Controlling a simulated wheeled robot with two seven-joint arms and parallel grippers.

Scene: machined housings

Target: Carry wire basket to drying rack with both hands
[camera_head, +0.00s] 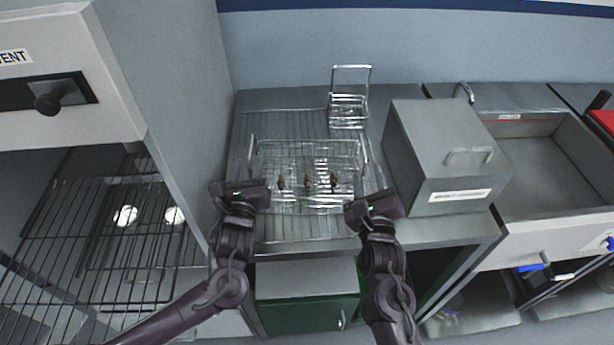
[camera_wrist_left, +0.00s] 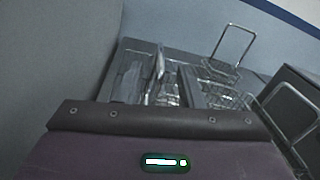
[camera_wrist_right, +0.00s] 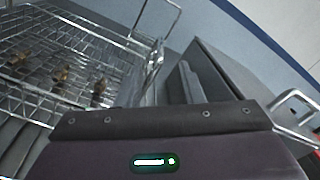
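The wire basket (camera_head: 306,160), silver mesh with several small brown parts inside, is over the left part of the steel counter. A grid of thin bars, which looks like the drying rack (camera_head: 290,124), shows behind and around it. I cannot tell whether the basket touches it. My left gripper (camera_head: 247,182) is at the basket's left end and my right gripper (camera_head: 377,192) at its right end, both near the end handles. The basket also shows in the right wrist view (camera_wrist_right: 60,70). The palms hide much of the fingers, so their grip on the handles is unclear.
A smaller wire basket (camera_head: 348,112) with an upright handle stands behind. A grey metal box (camera_head: 440,150) with a handle is close on the right, beside a sink (camera_head: 550,160). A tall cabinet wall (camera_head: 175,90) bounds the left, with an open wire shelf (camera_head: 90,240).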

